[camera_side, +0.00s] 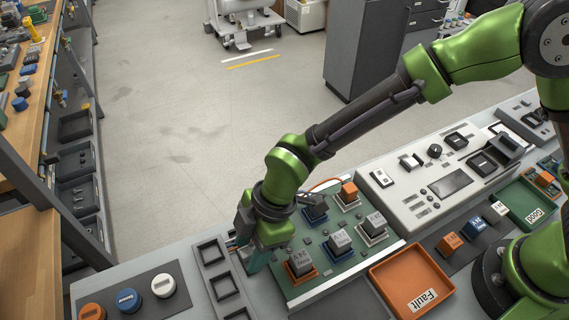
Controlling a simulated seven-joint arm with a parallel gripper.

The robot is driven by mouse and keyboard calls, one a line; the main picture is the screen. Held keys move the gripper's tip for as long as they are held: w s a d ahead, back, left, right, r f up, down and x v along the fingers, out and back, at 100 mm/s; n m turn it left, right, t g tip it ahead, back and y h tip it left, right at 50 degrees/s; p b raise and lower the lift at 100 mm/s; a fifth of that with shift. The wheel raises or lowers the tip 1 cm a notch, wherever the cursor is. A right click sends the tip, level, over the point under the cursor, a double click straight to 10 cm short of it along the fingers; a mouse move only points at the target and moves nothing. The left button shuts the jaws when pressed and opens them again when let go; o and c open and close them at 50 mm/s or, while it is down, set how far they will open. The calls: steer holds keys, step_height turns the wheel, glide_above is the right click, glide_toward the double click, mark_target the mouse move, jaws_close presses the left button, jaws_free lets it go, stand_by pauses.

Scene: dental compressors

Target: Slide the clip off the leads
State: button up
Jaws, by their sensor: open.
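My gripper (257,262) points down at the left edge of a green board (325,262), over the strip between the board and a grey slotted tray. Its jaws are open, but the gap between the fingertips is hard to see. Thin coloured leads (232,243) show just left of the gripper, small and partly covered by it. I cannot make out the clip; the gripper may hide it. An orange lead (325,183) arches behind my wrist towards an orange-topped block (349,191) on the board.
The board carries several labelled blocks (301,262) close to the gripper's right. The grey slotted tray (236,312) is at its left. An orange tray marked Fault (379,274), a green tray (516,190) and a control panel (405,196) lie right. Round caps (128,300) sit lower left.

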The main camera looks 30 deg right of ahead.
steer(key=v, duration=1.7)
steer(key=shift+f, duration=0.1)
